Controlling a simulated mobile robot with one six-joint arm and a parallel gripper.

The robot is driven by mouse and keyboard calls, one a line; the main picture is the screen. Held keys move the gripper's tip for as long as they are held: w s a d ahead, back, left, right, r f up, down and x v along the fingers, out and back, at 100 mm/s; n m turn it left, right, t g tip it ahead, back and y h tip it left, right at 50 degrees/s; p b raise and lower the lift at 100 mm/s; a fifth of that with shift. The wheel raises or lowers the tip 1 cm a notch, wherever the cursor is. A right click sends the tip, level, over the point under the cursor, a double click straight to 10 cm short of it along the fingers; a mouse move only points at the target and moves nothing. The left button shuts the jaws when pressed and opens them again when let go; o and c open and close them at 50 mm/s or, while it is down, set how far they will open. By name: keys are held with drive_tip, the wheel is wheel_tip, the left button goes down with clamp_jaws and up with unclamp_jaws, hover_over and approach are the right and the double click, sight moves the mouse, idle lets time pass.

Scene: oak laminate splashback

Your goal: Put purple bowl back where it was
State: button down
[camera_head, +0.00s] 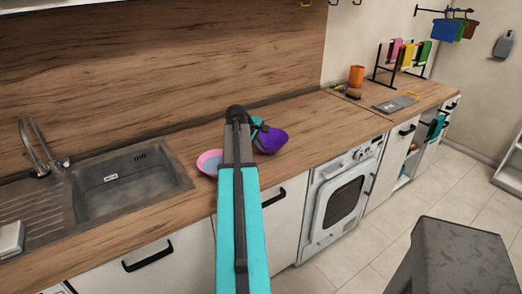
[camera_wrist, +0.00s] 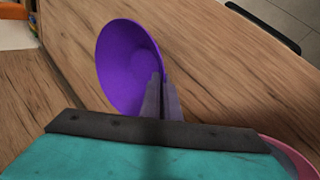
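The purple bowl (camera_head: 271,141) is tilted beside the end of my arm, over the wooden counter. In the wrist view the purple bowl (camera_wrist: 125,62) shows its inside, with its rim at my fingers. My gripper (camera_wrist: 161,82) has its two fingers close together on the near rim of the bowl. In the head view my gripper (camera_head: 260,128) is partly hidden by my arm. Whether the bowl's underside touches the counter cannot be told.
A pink bowl (camera_head: 209,162) stands on the counter just left of my arm, partly hidden by it. The sink (camera_head: 130,180) lies further left. An orange cup (camera_head: 356,76) and a rack (camera_head: 400,62) stand at the back right. The counter (camera_head: 320,115) right of the purple bowl is clear.

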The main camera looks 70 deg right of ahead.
drive_tip(key=shift+f+p, duration=0.35)
drive_tip(key=shift+f, duration=0.95)
drive_tip(key=shift+f, duration=0.1)
drive_tip(key=c, duration=2)
unclamp_jaws()
drive_tip(key=shift+r, duration=0.2)
drive_tip(key=shift+b+v, duration=1.1)
drive_tip(key=shift+v, duration=4.9)
drive_tip(key=shift+w+f, duration=0.1)
drive_tip(key=shift+f, duration=0.05)
